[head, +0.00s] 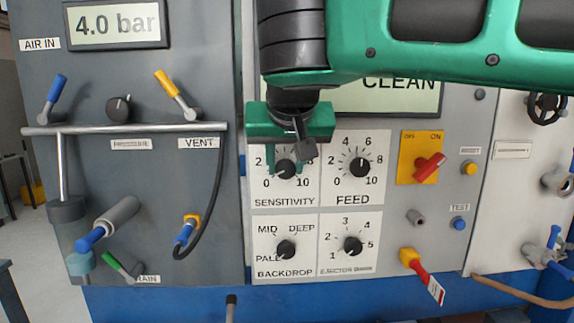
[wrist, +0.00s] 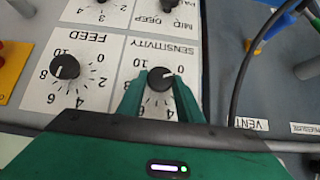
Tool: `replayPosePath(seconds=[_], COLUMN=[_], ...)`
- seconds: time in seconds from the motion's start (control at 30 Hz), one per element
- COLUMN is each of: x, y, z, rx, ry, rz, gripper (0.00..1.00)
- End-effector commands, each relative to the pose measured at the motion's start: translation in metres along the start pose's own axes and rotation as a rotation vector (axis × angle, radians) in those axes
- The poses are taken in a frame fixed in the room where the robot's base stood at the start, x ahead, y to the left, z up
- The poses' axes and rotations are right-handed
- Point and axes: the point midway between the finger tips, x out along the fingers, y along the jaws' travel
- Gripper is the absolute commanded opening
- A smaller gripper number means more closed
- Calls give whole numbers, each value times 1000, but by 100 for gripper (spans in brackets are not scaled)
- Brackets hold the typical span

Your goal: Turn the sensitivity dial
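The black sensitivity dial (head: 284,168) sits on a white scale plate in the middle of the panel. In the wrist view the dial (wrist: 160,80) appears upside down, its white mark between 0 and 2. My gripper (head: 286,160) is in front of it, with one green finger on each side of the knob. In the wrist view my gripper (wrist: 160,78) has its fingertips apart, with the dial between them. The fingers look very close to its sides; contact is not clear. My gripper hides the upper part of this scale in the head view.
The feed dial (head: 359,167) is just right, the backdrop dial (head: 286,249) below, and the ejector dial (head: 353,245) below right. A red switch (head: 429,168) on a yellow plate is further right. A black hose (head: 217,190) and a horizontal rail (head: 130,129) are on the left.

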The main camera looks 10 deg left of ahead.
Motion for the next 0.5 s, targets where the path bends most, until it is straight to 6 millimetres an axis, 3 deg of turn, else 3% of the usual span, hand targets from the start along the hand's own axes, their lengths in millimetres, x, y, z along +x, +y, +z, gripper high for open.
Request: replayPosePath(seconds=[0.5], x=[0], y=[5], z=[0], rx=[67], ry=[1], rz=[-59], gripper=[10])
